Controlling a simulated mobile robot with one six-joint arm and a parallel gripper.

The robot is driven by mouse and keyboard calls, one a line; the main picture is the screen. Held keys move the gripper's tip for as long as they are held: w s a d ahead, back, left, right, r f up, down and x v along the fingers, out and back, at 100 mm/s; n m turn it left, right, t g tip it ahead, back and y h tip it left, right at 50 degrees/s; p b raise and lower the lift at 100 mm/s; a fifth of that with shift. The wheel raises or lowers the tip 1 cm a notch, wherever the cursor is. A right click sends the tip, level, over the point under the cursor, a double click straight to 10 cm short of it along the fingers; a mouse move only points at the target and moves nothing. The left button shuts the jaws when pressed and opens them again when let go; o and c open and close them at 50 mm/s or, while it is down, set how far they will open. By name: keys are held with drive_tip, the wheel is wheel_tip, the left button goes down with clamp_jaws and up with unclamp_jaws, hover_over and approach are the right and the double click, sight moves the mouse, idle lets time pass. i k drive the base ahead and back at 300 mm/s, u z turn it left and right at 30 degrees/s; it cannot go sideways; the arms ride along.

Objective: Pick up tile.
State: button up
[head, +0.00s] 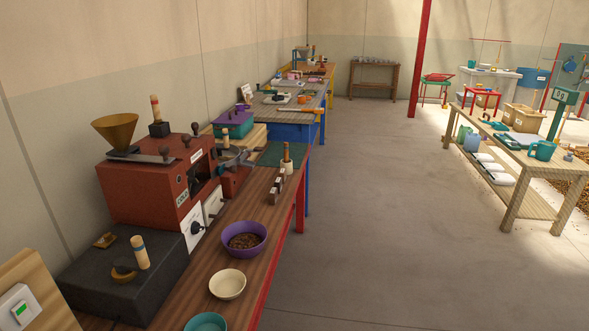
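I cannot make out a tile for certain in the head view. Small items on the far benches are too small to tell apart. My gripper is not in view.
A wooden bench (240,277) on the left bears a red machine (150,193) with a brass funnel, a purple bowl (245,239) of brown bits, a cream bowl (227,285) and a teal bowl (206,323). A slatted table (533,165) stands right. The floor (385,220) between is clear.

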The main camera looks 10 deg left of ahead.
sight(282, 173)
drive_tip(key=u, duration=0.05)
drive_tip(key=i, duration=0.75)
drive_tip(key=u, duration=0.5)
drive_tip(key=i, duration=1.15)
drive_tip(key=u, duration=0.55)
